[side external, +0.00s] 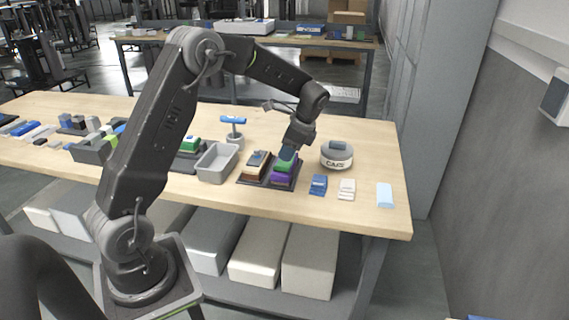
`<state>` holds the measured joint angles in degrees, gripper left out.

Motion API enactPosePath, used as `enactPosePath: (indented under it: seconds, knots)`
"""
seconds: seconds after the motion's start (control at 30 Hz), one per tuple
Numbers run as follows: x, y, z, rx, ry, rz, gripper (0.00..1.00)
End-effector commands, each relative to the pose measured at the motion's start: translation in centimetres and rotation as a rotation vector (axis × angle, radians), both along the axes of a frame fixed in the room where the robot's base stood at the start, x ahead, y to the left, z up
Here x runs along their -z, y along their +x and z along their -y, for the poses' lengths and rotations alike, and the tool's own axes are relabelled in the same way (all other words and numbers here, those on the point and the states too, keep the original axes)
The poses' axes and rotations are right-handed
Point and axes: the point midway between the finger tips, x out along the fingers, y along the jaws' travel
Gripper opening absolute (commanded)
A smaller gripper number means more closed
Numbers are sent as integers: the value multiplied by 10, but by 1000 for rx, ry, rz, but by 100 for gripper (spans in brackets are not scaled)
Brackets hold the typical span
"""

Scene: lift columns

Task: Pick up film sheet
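My gripper (289,152) points down at a dark tray (266,184) near the middle of the table. It is right over a stack of green (284,166) and purple (282,180) pieces, and I cannot tell whether it touches them. Its fingers are too small and dark to tell open from shut. I cannot identify the film sheet for certain. A pale blue flat piece (384,194) lies at the table's right end, well apart from my gripper. A second stack (257,162), brown and dark, stands on the tray left of the green one.
A round grey-and-white container (336,155) stands just right of my gripper. A blue piece (318,185) and a white piece (346,189) lie in front of it. An empty grey bin (216,163) stands left of the tray. A post with a blue top (233,120) rises behind.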

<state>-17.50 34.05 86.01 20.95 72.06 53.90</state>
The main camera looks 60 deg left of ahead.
Motion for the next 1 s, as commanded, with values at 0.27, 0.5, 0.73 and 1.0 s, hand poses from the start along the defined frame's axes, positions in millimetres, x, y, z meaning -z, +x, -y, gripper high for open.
enactPosePath:
  seconds: [0.27, 0.5, 0.73, 1.0]
  knots:
    - [24, -5, -8, -2, -2, -3, 34]
    - [52, -11, -16, 0, -1, 1, 34]
    - [54, -11, -17, -1, 0, 2, 34]
    - [54, -11, -17, -1, 0, 2, 13]
